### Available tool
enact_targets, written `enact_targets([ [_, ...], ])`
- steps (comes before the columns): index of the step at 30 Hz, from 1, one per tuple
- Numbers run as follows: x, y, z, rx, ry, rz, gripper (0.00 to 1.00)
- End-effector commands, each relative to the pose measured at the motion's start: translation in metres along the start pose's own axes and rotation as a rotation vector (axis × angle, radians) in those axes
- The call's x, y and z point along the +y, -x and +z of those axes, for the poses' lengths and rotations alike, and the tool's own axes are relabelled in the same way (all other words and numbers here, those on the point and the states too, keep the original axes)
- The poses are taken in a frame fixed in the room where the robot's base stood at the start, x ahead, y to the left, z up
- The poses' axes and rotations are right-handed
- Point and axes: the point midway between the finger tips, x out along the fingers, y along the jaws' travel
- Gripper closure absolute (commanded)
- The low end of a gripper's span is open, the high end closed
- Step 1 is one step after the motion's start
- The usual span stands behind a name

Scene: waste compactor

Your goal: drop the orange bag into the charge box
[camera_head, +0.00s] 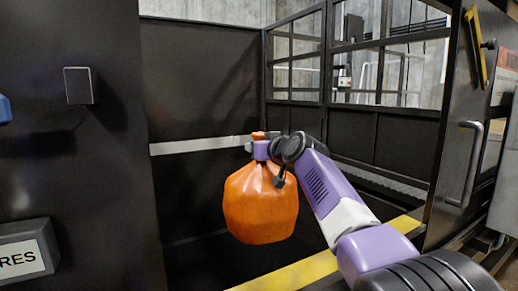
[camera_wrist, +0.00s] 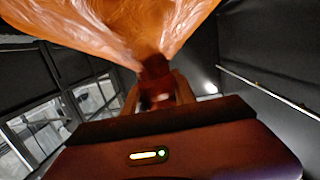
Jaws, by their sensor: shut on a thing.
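The orange bag (camera_head: 261,207) hangs from my gripper (camera_head: 262,148), which is shut on its gathered neck. The bag is full and rounded, with its body below the gripper. In the wrist view the orange bag (camera_wrist: 110,22) fills the top, and its neck runs down between the fingers of my gripper (camera_wrist: 158,88). The charge box (camera_head: 205,60) is a dark-walled space with a pale stripe across its wall. In the head view the bag is beyond the yellow front edge, in front of the dark interior. The floor below it is too dark to make out.
A yellow edge strip (camera_head: 300,272) crosses the front of the opening, under my arm. An open door with a metal handle (camera_head: 471,165) stands at the right. Windowed panels (camera_head: 297,70) rise behind. A dark panel with a grey box (camera_head: 78,86) stands at the left.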

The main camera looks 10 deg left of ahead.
Motion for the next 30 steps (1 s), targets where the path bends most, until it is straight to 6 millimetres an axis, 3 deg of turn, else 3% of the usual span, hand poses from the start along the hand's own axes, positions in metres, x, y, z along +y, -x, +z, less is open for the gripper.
enact_targets([
  [1, -0.001, 0.000, -0.007, 0.009, 0.001, 0.001, 1.00],
  [12, -0.001, -0.001, -0.006, 0.008, 0.001, 0.002, 1.00],
  [13, -0.001, -0.001, -0.006, 0.008, 0.001, 0.002, 0.66],
  [17, -0.001, -0.001, -0.005, 0.007, 0.001, 0.001, 0.42],
  [30, 0.001, 0.000, 0.002, 0.000, 0.001, 0.001, 0.42],
])
